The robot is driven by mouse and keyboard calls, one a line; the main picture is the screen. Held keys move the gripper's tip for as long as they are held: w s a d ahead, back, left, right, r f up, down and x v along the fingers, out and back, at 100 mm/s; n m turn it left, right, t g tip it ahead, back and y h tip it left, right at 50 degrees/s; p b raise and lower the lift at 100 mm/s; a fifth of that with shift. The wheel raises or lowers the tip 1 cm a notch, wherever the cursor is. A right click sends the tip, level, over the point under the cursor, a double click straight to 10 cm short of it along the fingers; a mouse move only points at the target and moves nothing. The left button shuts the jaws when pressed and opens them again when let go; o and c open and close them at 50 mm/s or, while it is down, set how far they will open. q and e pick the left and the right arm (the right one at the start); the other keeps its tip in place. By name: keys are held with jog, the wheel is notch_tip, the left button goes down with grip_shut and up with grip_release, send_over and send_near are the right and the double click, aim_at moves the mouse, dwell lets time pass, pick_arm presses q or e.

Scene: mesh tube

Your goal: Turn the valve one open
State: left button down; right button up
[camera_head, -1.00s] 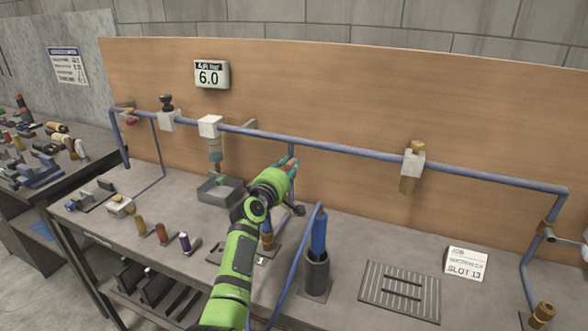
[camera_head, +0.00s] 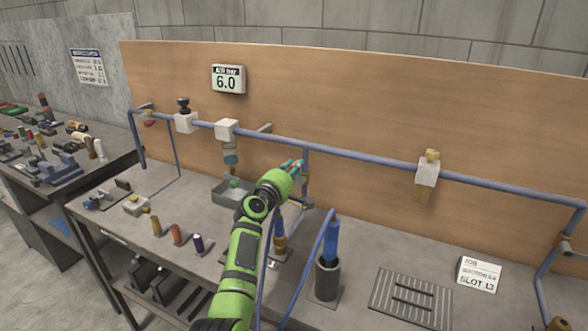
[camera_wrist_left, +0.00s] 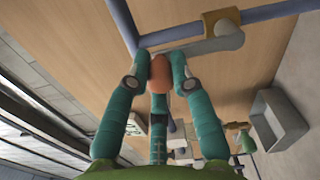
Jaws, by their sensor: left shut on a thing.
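My left gripper (camera_head: 294,166) is at the short vertical drop pipe (camera_head: 306,160) under the main blue pipe. In the left wrist view its teal fingers (camera_wrist_left: 159,76) are shut around an orange-red grip (camera_wrist_left: 160,67) at the end of a grey lever (camera_wrist_left: 208,46). The lever is on a brass valve body (camera_wrist_left: 221,22) on the blue pipe, and lies at a small angle to that pipe. In the head view the fingers and arm hide most of this valve. My right gripper is in neither view.
A gauge (camera_head: 228,78) on the wooden board reads 6.0. Another brass-topped valve (camera_head: 428,172) sits on the pipe to the right. A grey tray (camera_head: 232,196), small coloured bottles (camera_head: 177,234), a blue tool in a holder (camera_head: 328,268) and a slotted plate (camera_head: 411,297) stand on the bench.

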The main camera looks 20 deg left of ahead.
pick_arm(q)
jog(key=shift+a, duration=0.15)
jog(key=c, duration=1.2)
grip_release()
jog(key=shift+c, duration=0.2)
jog(key=shift+o, duration=0.9)
jog(key=shift+a, duration=0.1)
jog(key=shift+s, duration=0.1)
jog(key=shift+s, duration=0.2)
jog(key=s, duration=1.1)
jog(key=shift+s+a, duration=0.2)
jog(key=shift+s, duration=0.05)
